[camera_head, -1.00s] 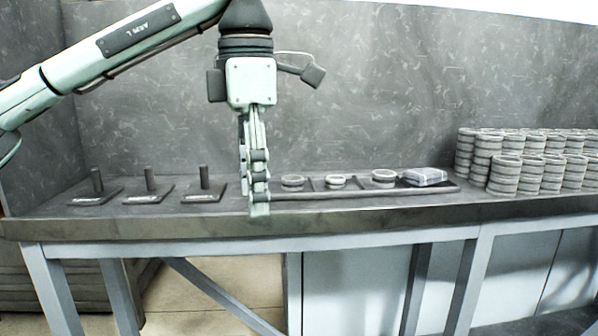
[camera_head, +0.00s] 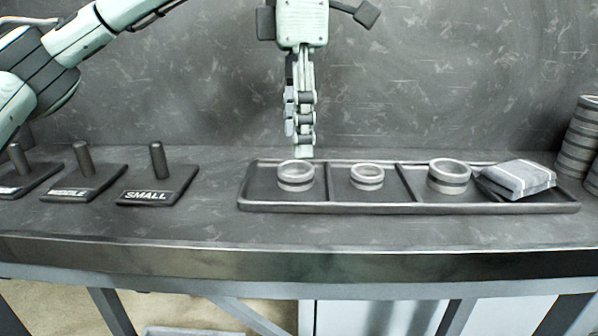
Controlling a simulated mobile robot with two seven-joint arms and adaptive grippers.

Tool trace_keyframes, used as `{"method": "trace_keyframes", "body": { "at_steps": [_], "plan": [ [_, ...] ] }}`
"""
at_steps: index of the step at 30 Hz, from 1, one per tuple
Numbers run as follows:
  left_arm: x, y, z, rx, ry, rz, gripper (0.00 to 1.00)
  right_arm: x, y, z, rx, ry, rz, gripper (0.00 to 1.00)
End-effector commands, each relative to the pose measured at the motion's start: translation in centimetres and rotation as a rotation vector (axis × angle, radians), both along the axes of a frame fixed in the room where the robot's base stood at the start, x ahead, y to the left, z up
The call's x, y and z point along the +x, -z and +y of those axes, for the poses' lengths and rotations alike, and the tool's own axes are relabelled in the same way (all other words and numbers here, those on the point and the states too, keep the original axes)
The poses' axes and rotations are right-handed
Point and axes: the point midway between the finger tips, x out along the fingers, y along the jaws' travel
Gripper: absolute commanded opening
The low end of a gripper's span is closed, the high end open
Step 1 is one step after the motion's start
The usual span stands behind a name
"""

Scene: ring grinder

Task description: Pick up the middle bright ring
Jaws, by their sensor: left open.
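A shallow dark tray (camera_head: 340,207) on the bench holds three rings in separate compartments. The left ring (camera_head: 296,176) is pale with a dark band and looks mid-sized. The centre ring (camera_head: 367,177) is the smallest and pale-rimmed with a dark band. The right ring (camera_head: 449,176) looks largest. My left gripper (camera_head: 301,152) points down, seen edge-on, with its tips at the far rim of the left ring in the picture. It is open and holds nothing; whether it touches the ring cannot be told. My right gripper is out of view.
A folded grey cloth (camera_head: 517,179) lies at the tray's right end. Peg stands, including the one labelled SMALL (camera_head: 157,190), stand left of the tray. Stacked rings (camera_head: 577,140) rise at the far right. A grey wall (camera_head: 430,75) closes the back. The bench front is clear.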

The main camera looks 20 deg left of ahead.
Motion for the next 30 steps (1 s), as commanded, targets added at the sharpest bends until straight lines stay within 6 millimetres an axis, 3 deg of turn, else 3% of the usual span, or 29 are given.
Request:
{"method": "trace_keyframes", "body": {
  "at_steps": [7,12,20,30],
  "plan": [
    [0.1,2.6,0.4,0.001,-0.002,0.002,0.55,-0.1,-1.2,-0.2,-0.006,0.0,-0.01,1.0],
    [0.2,5.0,0.5,0.0,-0.002,0.0,0.55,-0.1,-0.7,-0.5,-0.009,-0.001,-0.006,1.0],
    [0.2,5.4,0.4,0.0,-0.002,-0.001,0.54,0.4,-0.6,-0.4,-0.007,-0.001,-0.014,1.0],
    [0.2,5.4,0.4,0.0,-0.002,-0.001,0.12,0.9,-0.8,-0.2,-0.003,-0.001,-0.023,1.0]
  ]
}}
